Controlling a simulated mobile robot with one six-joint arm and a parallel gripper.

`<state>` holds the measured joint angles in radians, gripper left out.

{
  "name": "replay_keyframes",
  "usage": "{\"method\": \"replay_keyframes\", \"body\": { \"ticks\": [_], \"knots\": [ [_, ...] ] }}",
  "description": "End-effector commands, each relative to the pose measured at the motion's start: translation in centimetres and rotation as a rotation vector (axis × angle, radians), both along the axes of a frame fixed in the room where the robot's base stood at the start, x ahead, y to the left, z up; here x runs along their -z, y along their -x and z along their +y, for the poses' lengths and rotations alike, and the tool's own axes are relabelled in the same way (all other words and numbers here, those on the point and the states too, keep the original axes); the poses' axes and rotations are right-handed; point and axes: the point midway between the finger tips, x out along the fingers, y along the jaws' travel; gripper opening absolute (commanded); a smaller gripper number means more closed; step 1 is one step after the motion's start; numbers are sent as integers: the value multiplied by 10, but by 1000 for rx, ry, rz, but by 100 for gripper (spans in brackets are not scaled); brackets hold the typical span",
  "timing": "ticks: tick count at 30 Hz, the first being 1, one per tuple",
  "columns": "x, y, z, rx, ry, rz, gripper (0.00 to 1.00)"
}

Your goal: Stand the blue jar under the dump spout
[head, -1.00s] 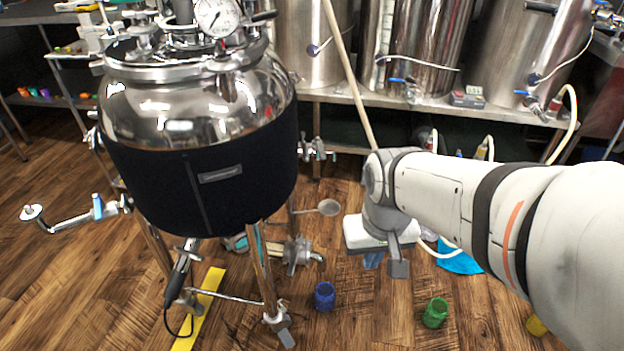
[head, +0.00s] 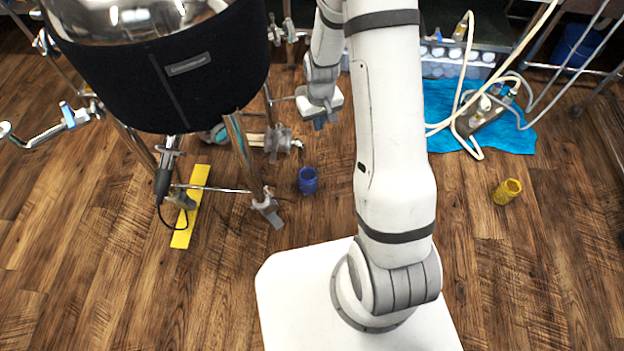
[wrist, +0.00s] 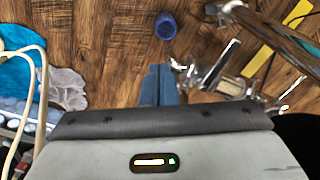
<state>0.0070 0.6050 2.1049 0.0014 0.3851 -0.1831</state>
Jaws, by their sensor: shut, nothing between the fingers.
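The blue jar (head: 308,181) stands upright on the wooden floor, in front of the kettle's outlet and a little right of a kettle leg. It also shows near the top of the wrist view (wrist: 166,26), with its open mouth visible. The dump spout (head: 297,144) sits low under the black-jacketed kettle (head: 170,75), at the end of a metal valve. The jar stands apart from it, on the near side. My gripper (head: 319,124) is above the floor, beyond the jar and right of the spout. Its blue fingers (wrist: 158,82) are shut and empty.
Kettle legs (head: 245,155) and a low crossbar stand left of the jar. A yellow strip (head: 190,208) lies on the floor. A yellow jar (head: 507,191) stands at right. A blue cloth (head: 450,110) with hoses lies behind my arm.

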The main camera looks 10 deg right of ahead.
Motion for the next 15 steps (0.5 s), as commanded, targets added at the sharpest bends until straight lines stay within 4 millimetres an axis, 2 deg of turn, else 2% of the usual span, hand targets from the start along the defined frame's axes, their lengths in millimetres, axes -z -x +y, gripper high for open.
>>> {"method": "replay_keyframes", "body": {
  "ticks": [1, 7, 12, 15],
  "knots": [
    [26, -4, 0, -11, 0, 14, 0],
    [123, -13, -1, -56, 2, 29, 0],
    [206, -2, -1, -92, 3, 39, 0],
    [246, 8, -2, -111, 3, 43, 0]
  ]
}}
